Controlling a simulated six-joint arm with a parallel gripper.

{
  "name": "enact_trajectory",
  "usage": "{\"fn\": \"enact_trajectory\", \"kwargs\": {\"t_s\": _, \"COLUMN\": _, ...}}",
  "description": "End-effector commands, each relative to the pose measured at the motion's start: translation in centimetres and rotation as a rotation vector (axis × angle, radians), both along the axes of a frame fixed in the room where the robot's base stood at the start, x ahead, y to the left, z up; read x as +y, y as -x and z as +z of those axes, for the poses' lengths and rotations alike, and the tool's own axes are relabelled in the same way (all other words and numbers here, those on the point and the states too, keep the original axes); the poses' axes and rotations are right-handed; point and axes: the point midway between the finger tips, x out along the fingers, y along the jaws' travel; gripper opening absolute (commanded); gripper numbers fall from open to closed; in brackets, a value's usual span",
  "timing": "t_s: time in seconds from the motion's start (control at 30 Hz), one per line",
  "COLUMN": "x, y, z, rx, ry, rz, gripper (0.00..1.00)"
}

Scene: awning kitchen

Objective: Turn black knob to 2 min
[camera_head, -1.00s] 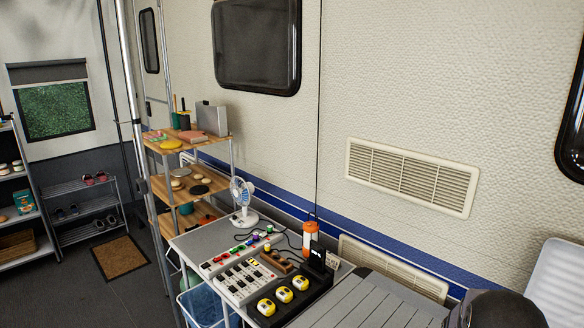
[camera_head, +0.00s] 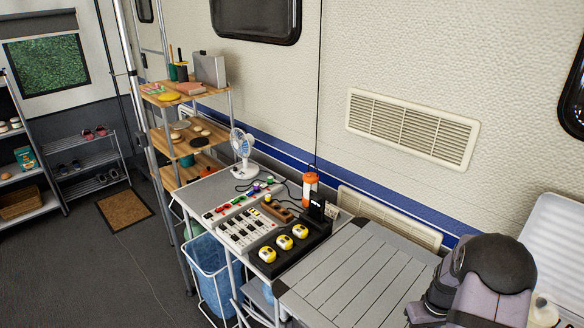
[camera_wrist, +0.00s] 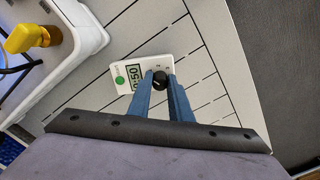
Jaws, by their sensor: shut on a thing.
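In the wrist view, a small white timer (camera_wrist: 150,64) lies on the grey slatted table. It has a round black knob (camera_wrist: 160,82), a green button (camera_wrist: 120,79) and a digital display (camera_wrist: 132,72). The display appears sideways and its digits are too small to read surely. My gripper (camera_wrist: 161,79) has its two blue fingers shut on the black knob, one on each side. In the head view the timer and knob are not seen; my dark and lilac arm shows at the lower right.
The slatted tabletop (camera_head: 345,275) is largely clear. To its left are a black panel with yellow knobs (camera_head: 284,243), a switch board (camera_head: 246,230), an orange lantern (camera_head: 309,186) and a fan (camera_head: 242,148).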

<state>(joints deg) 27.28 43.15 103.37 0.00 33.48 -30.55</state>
Motion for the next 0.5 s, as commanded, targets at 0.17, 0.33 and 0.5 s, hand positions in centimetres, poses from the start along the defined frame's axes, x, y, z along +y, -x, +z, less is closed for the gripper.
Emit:
{"fn": "enact_trajectory", "kwargs": {"t_s": 0.17, "x": -0.02, "y": -0.02, "z": 0.09, "rx": 0.0, "ry": 0.0, "rz": -0.199, "gripper": 0.02}}
{"fn": "enact_trajectory", "kwargs": {"t_s": 0.33, "x": -0.02, "y": -0.03, "z": 0.05, "rx": -0.001, "ry": 0.0, "rz": -0.306, "gripper": 0.02}}
{"fn": "enact_trajectory", "kwargs": {"t_s": 0.5, "x": -0.03, "y": -0.03, "z": 0.03, "rx": -0.001, "ry": 0.001, "rz": -0.326, "gripper": 0.02}}
